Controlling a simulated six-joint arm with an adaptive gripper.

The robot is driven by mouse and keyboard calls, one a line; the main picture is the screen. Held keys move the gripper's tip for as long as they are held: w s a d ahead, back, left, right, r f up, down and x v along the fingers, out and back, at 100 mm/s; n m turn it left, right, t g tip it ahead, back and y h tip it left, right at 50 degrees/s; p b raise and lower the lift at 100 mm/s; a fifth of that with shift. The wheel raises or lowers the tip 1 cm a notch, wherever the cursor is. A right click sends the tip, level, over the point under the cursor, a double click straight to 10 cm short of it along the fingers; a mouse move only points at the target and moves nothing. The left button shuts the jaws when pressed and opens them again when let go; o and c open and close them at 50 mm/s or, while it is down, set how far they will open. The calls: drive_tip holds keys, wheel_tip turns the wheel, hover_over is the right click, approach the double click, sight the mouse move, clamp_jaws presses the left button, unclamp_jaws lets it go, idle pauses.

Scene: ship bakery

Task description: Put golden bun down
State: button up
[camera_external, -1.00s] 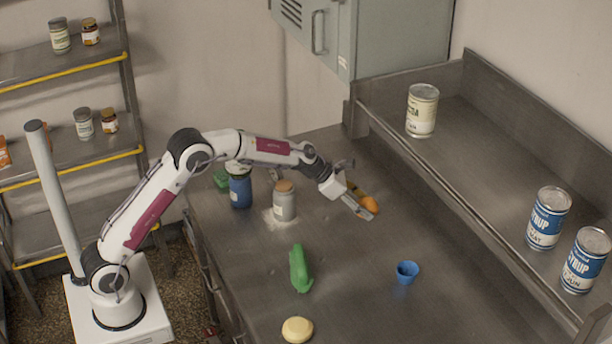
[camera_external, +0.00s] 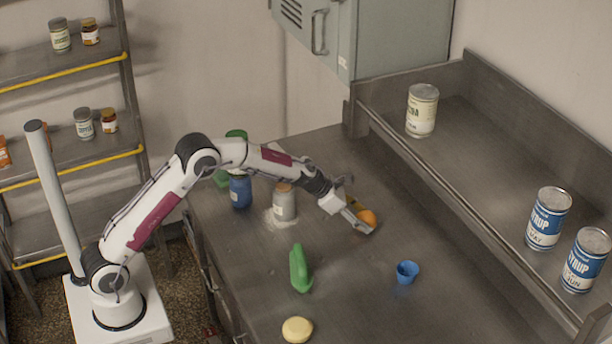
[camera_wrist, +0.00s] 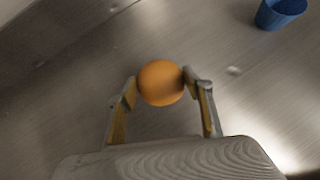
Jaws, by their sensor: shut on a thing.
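The golden bun, a round orange-brown ball (camera_wrist: 161,83), sits between the two fingertips of my gripper (camera_wrist: 160,88) in the wrist view. In the external view the bun (camera_external: 367,217) shows at the end of my gripper (camera_external: 357,214), low over the steel counter (camera_external: 340,290). My gripper is shut on the bun, with a finger against each side. I cannot tell whether the bun touches the counter.
A blue cup (camera_external: 407,271) stands to the right of my gripper and a green object (camera_external: 299,270) lies to the left. A pale yellow bun (camera_external: 297,330) is near the front. A grey jar (camera_external: 284,203) and a blue jar (camera_external: 240,190) stand behind left. Counter around the bun is clear.

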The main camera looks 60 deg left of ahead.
drive_tip(key=shift+f, duration=0.55)
drive_tip(key=shift+f, duration=0.1)
drive_tip(key=o, duration=1.1)
drive_tip(key=shift+s+a+r, duration=0.15)
drive_tip(key=shift+s+r, duration=0.15)
drive_tip(key=shift+r, duration=0.15)
drive_tip(key=shift+v, duration=5.5)
